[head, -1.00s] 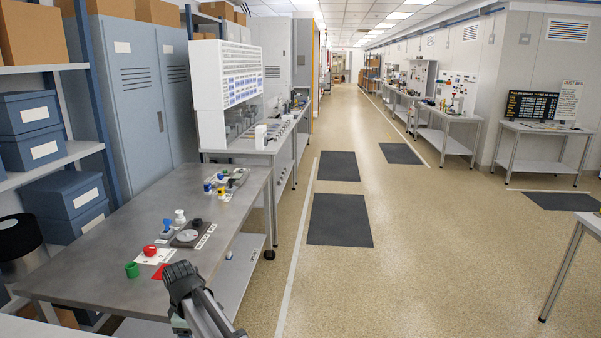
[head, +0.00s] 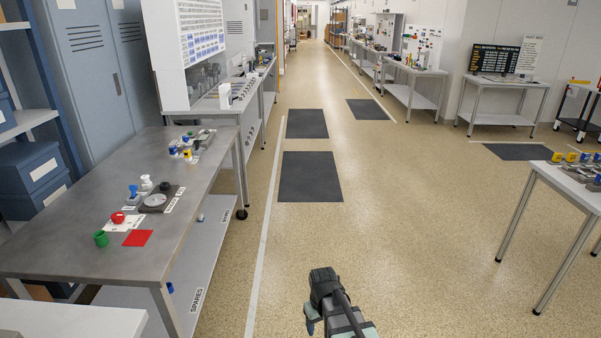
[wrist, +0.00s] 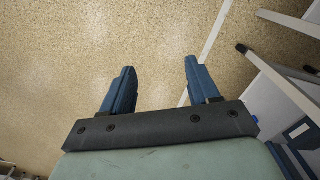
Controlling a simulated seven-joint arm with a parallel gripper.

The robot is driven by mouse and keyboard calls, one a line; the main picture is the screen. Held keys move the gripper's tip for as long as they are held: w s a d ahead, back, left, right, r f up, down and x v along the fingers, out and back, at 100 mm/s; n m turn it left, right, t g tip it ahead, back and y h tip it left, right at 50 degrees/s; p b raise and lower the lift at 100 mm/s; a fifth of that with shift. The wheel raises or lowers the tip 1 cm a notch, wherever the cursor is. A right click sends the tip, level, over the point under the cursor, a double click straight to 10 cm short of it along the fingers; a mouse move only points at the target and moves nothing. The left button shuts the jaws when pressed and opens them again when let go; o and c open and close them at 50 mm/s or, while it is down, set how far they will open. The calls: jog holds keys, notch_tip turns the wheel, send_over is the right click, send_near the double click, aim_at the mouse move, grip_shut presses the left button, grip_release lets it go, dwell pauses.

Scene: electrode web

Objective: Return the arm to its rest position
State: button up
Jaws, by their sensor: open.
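My gripper (wrist: 158,85) shows in the wrist view with its two blue fingers well apart and nothing between them. Speckled floor lies beyond the fingertips. In the head view my arm (head: 338,305) rises from the bottom edge, over the floor to the right of the grey table (head: 70,235). My arm is apart from the table and touches nothing that I can see.
A second table (head: 572,195) stands at the right. The floor between is clear, with dark mats (head: 311,177).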

jog(key=s+d+f+m, duration=0.4)
jog(key=s+d+m, duration=0.15)
jog(key=d, duration=0.55)
jog(key=s+f+g, duration=0.3)
jog(key=s+f, duration=0.7)
jog(key=s, duration=0.5)
jog(key=s+f+g, duration=0.3)
jog(key=s+f, duration=0.7)
jog(key=s, duration=0.4)
jog(key=shift+s+n+g, duration=0.35)
jog(key=shift+s+g, duration=0.05)
